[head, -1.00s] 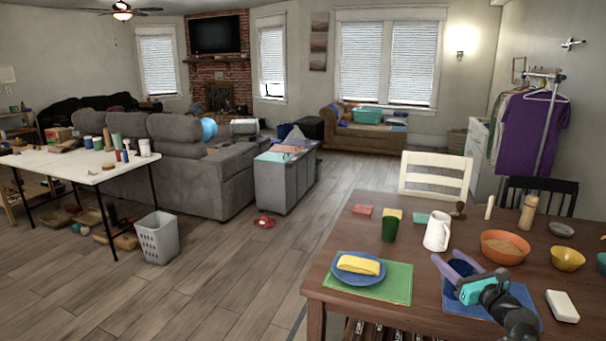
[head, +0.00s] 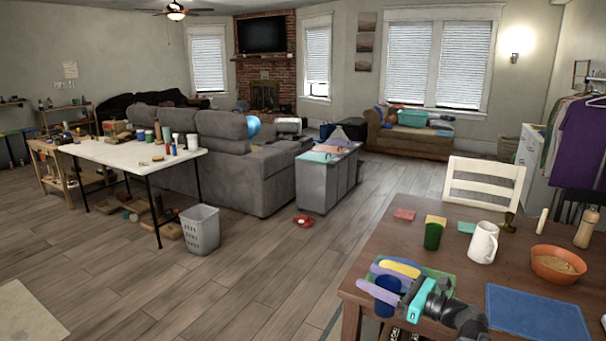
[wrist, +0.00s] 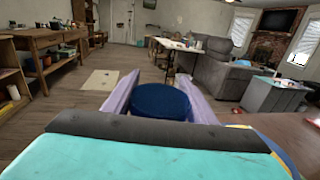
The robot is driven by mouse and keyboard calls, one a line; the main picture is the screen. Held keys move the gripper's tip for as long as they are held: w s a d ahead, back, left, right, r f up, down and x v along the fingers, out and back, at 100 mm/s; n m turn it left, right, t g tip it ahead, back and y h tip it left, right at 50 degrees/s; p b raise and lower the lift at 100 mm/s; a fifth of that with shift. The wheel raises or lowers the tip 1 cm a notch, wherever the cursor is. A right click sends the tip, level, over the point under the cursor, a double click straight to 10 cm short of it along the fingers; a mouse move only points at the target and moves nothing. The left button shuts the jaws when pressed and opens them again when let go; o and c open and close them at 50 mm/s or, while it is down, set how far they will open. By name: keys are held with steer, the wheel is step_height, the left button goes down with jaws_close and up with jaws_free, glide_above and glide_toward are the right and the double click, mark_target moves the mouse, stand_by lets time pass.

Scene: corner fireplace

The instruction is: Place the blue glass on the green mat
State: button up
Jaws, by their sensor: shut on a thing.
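My gripper (head: 386,283) has purple fingers shut on the blue glass (head: 388,302), one finger on each side. In the wrist view the dark blue glass (wrist: 160,100) sits between the fingers, looking upright. In the head view the glass is at the near left part of the table, in front of the green mat (head: 443,277). My gripper and the glass hide much of the mat. Part of the blue plate and the yellow folded cloth (head: 400,267) on it show behind the fingers. I cannot tell how high the glass is held.
A green cup (head: 434,233), a white pitcher (head: 483,243) and an orange bowl (head: 558,264) stand farther back on the wooden table (head: 390,235). A bare blue mat (head: 538,314) lies to the right. The table's left edge is close to the glass, with open floor beyond.

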step_height(320, 180, down, 10)
steer(key=a+g+b, duration=0.1)
steer(key=a+b, duration=0.1)
steer(key=b, duration=0.6)
steer(key=shift+s+a+r+n+y+b, duration=0.25)
steer(key=shift+s+n+y+b, duration=0.05)
steer(key=shift+n+y+b, duration=0.1)
step_height(320, 180, up, 4)
steer(key=p, duration=1)
steer(key=shift+f+p, duration=0.1)
steer(key=shift+p, duration=0.2)
steer(key=shift+s, duration=0.1)
stand_by(0.6)
